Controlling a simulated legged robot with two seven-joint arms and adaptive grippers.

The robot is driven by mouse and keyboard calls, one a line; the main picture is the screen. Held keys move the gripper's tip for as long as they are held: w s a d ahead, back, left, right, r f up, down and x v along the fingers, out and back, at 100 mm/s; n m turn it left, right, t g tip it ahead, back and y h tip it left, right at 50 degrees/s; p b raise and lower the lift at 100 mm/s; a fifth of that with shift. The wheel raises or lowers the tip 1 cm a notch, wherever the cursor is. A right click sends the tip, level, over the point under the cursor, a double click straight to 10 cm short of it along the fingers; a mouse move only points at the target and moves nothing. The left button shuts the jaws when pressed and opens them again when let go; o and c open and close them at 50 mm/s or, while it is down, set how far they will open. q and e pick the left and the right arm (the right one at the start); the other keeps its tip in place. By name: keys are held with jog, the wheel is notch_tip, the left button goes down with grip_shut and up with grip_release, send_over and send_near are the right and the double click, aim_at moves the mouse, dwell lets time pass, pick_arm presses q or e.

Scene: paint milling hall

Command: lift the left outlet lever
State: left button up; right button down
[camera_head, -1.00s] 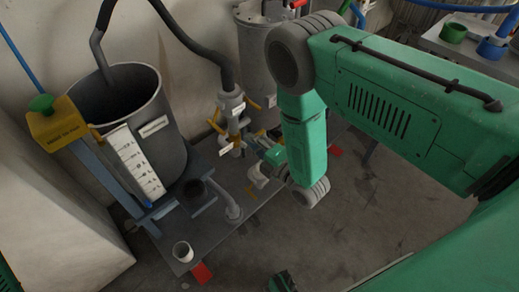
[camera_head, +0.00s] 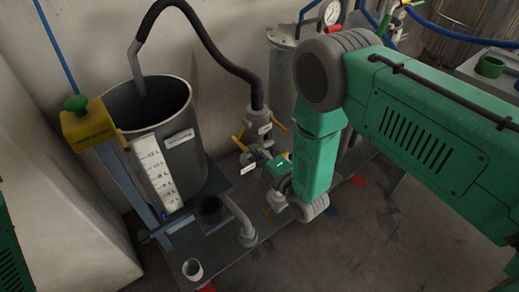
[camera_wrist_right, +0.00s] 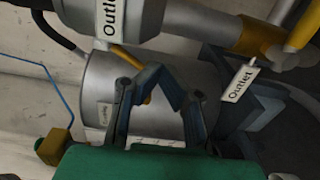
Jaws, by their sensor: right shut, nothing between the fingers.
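The outlet valve assembly (camera_head: 258,125) stands under a black hose, with yellow levers on either side. The left yellow lever (camera_head: 240,145) slants down on its left. In the right wrist view a yellow lever (camera_wrist_right: 125,57) runs down behind my fingers, near an "Outlet" label (camera_wrist_right: 108,18). My right gripper (camera_wrist_right: 160,78) is shut and empty, its blue-grey fingertips in front of this lever's lower part; contact cannot be told. In the head view its green body (camera_head: 276,165) is beside the valves, fingertips unclear. My left gripper is out of view.
A grey tank (camera_head: 165,120) with a white scale stands left of the valves. A yellow box with a green knob (camera_head: 85,122) is on a post. A second Outlet label (camera_wrist_right: 240,82) and yellow lever (camera_wrist_right: 302,28) are at right.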

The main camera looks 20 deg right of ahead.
jog(key=shift+s+a+r+p, duration=0.15)
jog(key=shift+s+a+p, duration=0.05)
jog(key=shift+a, duration=0.25)
jog(key=shift+s+a+r+p, duration=0.15)
jog(key=shift+s+a+p, duration=0.05)
jog(key=shift+a, duration=0.25)
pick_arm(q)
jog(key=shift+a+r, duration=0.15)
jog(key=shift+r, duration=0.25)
pick_arm(e)
jog(key=shift+a, duration=0.2)
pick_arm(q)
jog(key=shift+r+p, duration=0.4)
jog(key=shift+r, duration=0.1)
pick_arm(e)
jog(key=shift+s+a+r, duration=0.3)
jog(key=shift+a+r, duration=0.05)
jog(key=shift+a, duration=0.3)
